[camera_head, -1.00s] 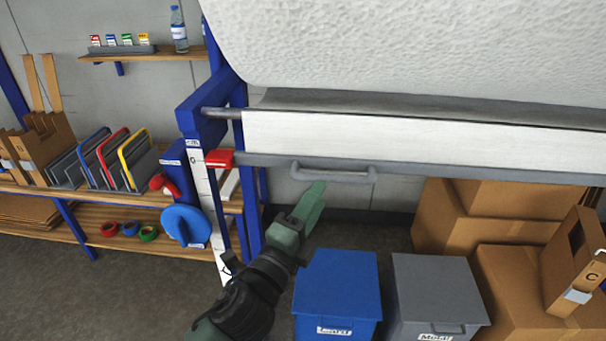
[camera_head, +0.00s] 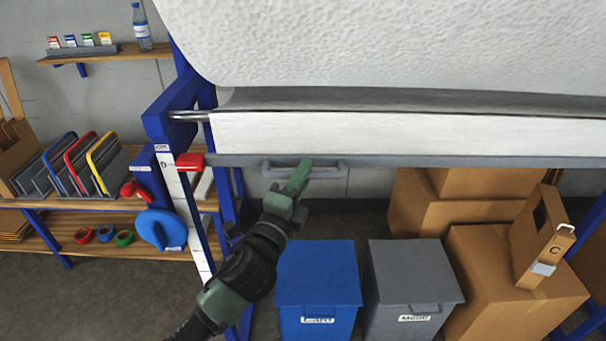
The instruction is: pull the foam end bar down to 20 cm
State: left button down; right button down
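The foam roll (camera_head: 400,45) hangs across the top right, with a white foam strip (camera_head: 400,134) below it. The grey end bar (camera_head: 440,161) runs along the strip's lower edge. A grey handle (camera_head: 330,171) hangs under the bar. My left gripper (camera_head: 300,178) is at the handle, its fingertips overlapping the handle's middle. I cannot tell whether the fingers are closed around it. A red pointer (camera_head: 190,161) at the bar's left end sits near the 0 mark of the white scale (camera_head: 190,215). My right gripper is not in view.
A blue bin (camera_head: 318,280) and a grey bin (camera_head: 410,285) stand below the bar. Cardboard boxes (camera_head: 500,275) are stacked at the right. Shelves with coloured dividers (camera_head: 85,165) and tape rolls stand at the left. A blue post carries the scale.

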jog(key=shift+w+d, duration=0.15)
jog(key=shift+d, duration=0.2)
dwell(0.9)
pick_arm(q)
jog(key=shift+f, duration=0.15)
